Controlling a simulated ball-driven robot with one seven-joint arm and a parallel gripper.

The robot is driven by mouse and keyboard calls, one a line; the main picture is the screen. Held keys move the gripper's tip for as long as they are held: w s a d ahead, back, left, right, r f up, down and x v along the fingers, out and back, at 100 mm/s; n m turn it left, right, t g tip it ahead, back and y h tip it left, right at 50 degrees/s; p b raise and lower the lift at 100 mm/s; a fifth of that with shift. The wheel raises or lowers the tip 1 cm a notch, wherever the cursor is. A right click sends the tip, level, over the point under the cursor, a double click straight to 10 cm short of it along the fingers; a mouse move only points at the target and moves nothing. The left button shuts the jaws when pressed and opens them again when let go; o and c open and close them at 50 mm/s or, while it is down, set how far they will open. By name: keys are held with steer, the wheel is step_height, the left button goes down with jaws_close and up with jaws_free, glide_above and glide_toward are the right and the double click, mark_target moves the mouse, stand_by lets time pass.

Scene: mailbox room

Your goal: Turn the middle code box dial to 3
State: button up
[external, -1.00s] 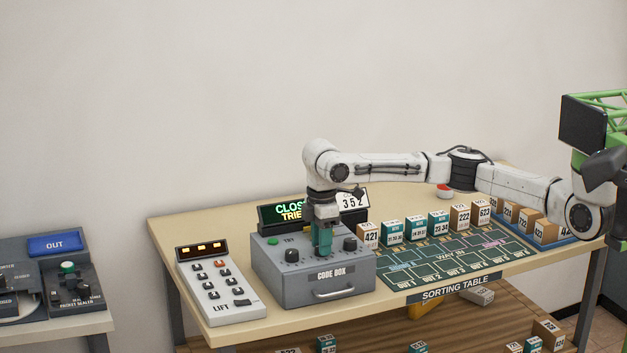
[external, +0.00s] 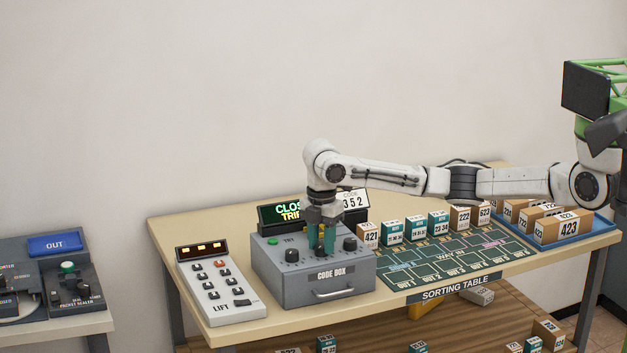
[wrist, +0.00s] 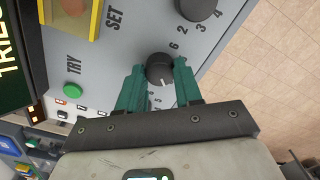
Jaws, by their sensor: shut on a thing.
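The grey code box (external: 313,290) sits on the table with a row of black dials. In the external view the left dial (external: 292,255) and right dial (external: 349,244) show, and my gripper (external: 323,247) hides the middle one from above. In the wrist view my green fingers (wrist: 160,75) are shut on the middle dial (wrist: 158,65), one on each side. Its white pointer mark faces the bottom of that view, towards my wrist. Printed numbers lie around it, partly covered by the fingers, so I cannot tell which number it points to.
A green TRY button (wrist: 72,91) is on the box top. A lit display (external: 281,214) and a code card reading 352 (external: 354,201) stand behind. The lift panel (external: 219,284) is left; numbered parcels (external: 392,230) and the green sorting mat (external: 447,252) are right.

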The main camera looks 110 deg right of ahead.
mark_target(321, 245)
steer(key=shift+n, duration=0.6)
steer(key=o, duration=1)
steer(key=shift+o, duration=0.2)
step_height(321, 245, up, 11)
steer(key=shift+p, duration=0.35)
steer(key=shift+f, duration=0.15)
